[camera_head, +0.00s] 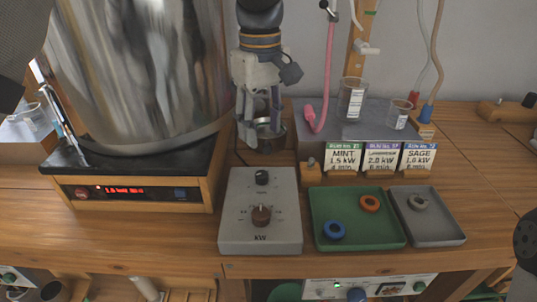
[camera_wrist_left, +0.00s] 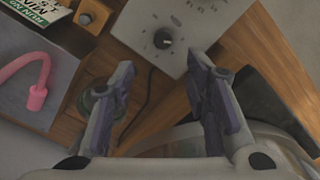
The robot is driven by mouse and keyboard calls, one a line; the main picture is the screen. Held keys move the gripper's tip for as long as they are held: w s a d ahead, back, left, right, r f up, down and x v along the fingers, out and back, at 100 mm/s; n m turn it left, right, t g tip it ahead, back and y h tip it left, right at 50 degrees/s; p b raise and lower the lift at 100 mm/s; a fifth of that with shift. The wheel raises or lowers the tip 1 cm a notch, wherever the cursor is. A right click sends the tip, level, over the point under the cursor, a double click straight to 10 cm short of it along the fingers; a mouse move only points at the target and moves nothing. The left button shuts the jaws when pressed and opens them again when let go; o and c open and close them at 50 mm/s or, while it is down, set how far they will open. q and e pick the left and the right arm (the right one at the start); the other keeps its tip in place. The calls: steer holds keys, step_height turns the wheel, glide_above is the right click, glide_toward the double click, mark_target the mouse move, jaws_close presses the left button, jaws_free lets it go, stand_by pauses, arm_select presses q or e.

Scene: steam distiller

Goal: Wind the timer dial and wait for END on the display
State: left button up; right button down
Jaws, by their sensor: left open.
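The grey control box (camera_head: 232,235) has a small black dial (camera_head: 262,177) at its back and a larger brown knob (camera_head: 261,215) above a "kW" label. The black dial also shows in the left wrist view (camera_wrist_left: 163,39), with tick marks around it. My left gripper (camera_head: 260,130) hangs behind the box, fingers down, open and apart from the dial. In the left wrist view its fingertips (camera_wrist_left: 163,68) are spread, with the dial beyond them. The red display (camera_head: 124,190) on the still's base reads something like "1.5 kW"; I see no END. My right gripper is not recognisable.
A large shiny metal vessel (camera_head: 140,70) stands left of my left gripper. A green tray (camera_head: 350,241) with blue and orange rings and a grey tray (camera_head: 443,238) lie right of the box. Label cards (camera_head: 381,157), beakers (camera_head: 352,99) and a pink hose (camera_head: 327,75) stand behind them.

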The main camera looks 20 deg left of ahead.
mark_target(262, 173)
arm_select(q)
steer(key=f, duration=1)
steer(key=shift+s+f, duration=0.25)
steer(key=shift+f, duration=0.1)
jaws_close()
